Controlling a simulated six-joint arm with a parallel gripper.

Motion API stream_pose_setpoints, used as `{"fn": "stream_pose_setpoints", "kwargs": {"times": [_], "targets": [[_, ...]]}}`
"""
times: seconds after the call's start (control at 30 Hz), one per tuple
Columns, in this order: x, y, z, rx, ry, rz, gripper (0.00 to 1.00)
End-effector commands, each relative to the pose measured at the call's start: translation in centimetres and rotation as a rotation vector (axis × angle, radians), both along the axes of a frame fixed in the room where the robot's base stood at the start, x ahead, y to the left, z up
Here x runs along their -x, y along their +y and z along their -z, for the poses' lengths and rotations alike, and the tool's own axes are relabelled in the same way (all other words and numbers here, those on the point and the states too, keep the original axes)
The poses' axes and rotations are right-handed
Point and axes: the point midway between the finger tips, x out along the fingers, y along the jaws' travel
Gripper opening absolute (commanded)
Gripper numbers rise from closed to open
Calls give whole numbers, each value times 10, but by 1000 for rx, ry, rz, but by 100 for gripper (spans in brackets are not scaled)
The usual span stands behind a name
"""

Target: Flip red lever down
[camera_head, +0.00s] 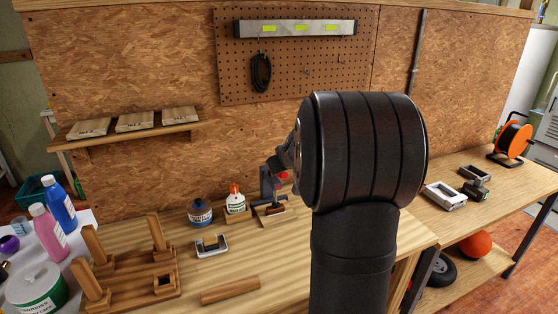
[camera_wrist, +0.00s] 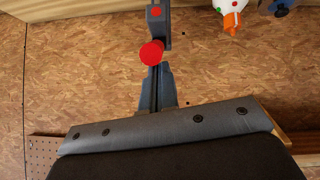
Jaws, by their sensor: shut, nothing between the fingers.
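The red lever knob (camera_wrist: 151,53) is round and shows in the wrist view beside a grey post (camera_wrist: 164,17) that has a red spot. In the head view the red knob (camera_head: 283,175) sits by the grey post (camera_head: 266,184) at the back of the workbench. My gripper (camera_wrist: 157,72) is shut and empty, its grey fingers pointing at the knob, which overlaps the fingertips in the picture. Whether they touch I cannot tell. In the head view my gripper (camera_head: 287,159) is just above the knob, partly hidden behind my dark wrist.
A white glue bottle (camera_head: 235,203) and a blue jar (camera_head: 200,213) stand left of the post. A metal clamp (camera_head: 211,246) and a wooden rack (camera_head: 130,275) are nearer. The chipboard wall (camera_head: 160,60) rises close behind.

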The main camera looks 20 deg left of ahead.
Motion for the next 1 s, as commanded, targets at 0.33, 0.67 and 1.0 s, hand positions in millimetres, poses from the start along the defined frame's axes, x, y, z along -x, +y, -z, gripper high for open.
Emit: {"fn": "stream_pose_setpoints", "kwargs": {"times": [0.33,0.67,1.0], "targets": [[13,-13,31,3,5,0,0],[18,-18,50,4,6,-1,0],[20,-19,59,9,16,-4,0]]}}
